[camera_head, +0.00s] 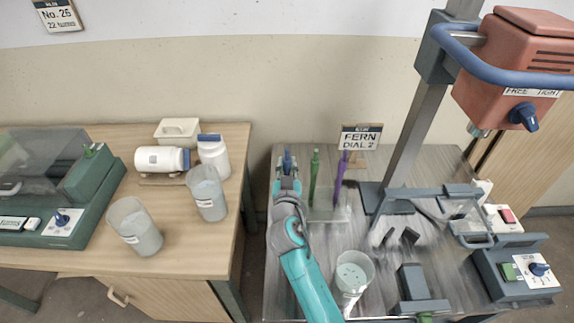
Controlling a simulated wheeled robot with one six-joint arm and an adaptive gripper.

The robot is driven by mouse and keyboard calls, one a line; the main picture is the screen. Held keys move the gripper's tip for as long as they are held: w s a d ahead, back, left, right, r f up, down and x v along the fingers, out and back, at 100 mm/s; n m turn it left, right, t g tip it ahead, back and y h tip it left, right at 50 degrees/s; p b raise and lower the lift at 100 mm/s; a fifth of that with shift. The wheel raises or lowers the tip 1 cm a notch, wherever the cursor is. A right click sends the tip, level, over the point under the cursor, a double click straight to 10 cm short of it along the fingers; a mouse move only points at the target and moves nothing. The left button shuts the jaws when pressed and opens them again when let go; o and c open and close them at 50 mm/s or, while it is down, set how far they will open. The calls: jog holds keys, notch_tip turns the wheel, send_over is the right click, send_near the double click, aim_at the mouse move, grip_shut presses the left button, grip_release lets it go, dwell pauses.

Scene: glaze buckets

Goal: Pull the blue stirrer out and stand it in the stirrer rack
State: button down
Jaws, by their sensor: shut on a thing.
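The blue stirrer (287,157) shows only its upper end, above my gripper (287,178), at the back left of the metal bench. My gripper is shut on it. My teal arm and gripper hide the stirrer's lower part, so I cannot tell whether it stands in the rack. The clear stirrer rack (334,214) shows just right of my gripper. A green stirrer (314,178) and a purple stirrer (341,176) stand upright in it; its left part is hidden.
A white bucket (351,282) stands at the front, right of my arm. The mixer with its orange head (513,68) and grey column stands at right. The wooden table (90,258) at left carries two buckets, bottles and a green machine. A FERN DIAL 2 sign (360,138) stands behind the rack.

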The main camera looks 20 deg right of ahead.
jog(key=shift+f, duration=0.25)
dwell(0.6)
dwell(0.3)
jog(key=c, duration=0.9)
grip_release()
jog(key=shift+o, duration=0.4)
jog(key=shift+o, duration=0.5)
jog(key=shift+s, duration=0.15)
jog(key=v, duration=0.7)
jog(key=shift+s+a, duration=0.15)
jog(key=shift+s, duration=0.2)
